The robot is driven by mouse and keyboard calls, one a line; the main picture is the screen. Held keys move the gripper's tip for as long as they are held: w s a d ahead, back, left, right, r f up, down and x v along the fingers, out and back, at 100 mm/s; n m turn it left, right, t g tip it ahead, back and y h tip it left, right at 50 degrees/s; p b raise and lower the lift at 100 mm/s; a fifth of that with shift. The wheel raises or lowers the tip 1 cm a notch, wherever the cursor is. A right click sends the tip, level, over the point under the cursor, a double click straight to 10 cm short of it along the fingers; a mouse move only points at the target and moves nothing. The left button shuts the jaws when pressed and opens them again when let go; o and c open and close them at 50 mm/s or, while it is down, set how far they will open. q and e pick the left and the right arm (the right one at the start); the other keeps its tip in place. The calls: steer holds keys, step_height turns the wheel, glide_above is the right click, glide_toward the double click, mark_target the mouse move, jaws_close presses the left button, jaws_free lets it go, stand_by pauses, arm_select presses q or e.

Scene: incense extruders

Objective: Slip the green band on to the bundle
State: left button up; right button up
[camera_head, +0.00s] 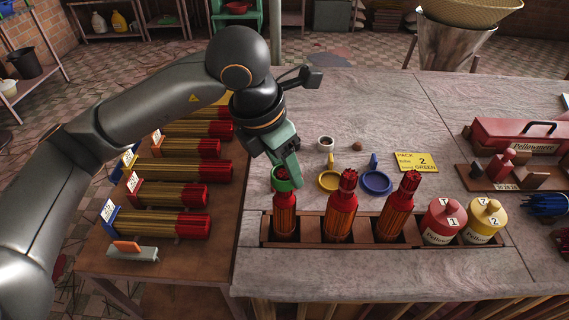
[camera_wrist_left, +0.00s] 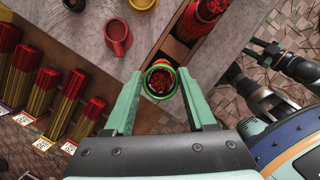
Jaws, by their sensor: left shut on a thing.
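The green band (camera_head: 288,184) is a ring held by my left gripper (camera_head: 286,172). The gripper's fingers are shut on it, one on each side, as the left wrist view shows the green band (camera_wrist_left: 149,88) between the tips. The leftmost bundle (camera_head: 285,216) stands upright in the wooden rack, with orange sticks and a red top. In the left wrist view the red tips of this bundle (camera_wrist_left: 160,82) show inside the ring. In the head view the band is at the bundle's top. Whether it touches the sticks I cannot tell.
Two more bundles (camera_head: 340,212) (camera_head: 400,212) and red and yellow bottles (camera_head: 440,222) (camera_head: 484,222) share the rack (camera_head: 330,243). Yellow (camera_head: 329,181) and blue (camera_head: 376,182) bands lie behind. A yellow card (camera_head: 416,162) reads "PACK 2 GREEN". Stick bundles (camera_head: 165,195) lie on the left table.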

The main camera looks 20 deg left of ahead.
mark_target(284, 173)
arm_select(q)
steer(key=o, duration=0.9)
steer(key=shift+r, duration=0.15)
steer(key=shift+r+p, duration=2.1)
steer(key=shift+r, duration=1.35)
steer(key=shift+f, duration=0.1)
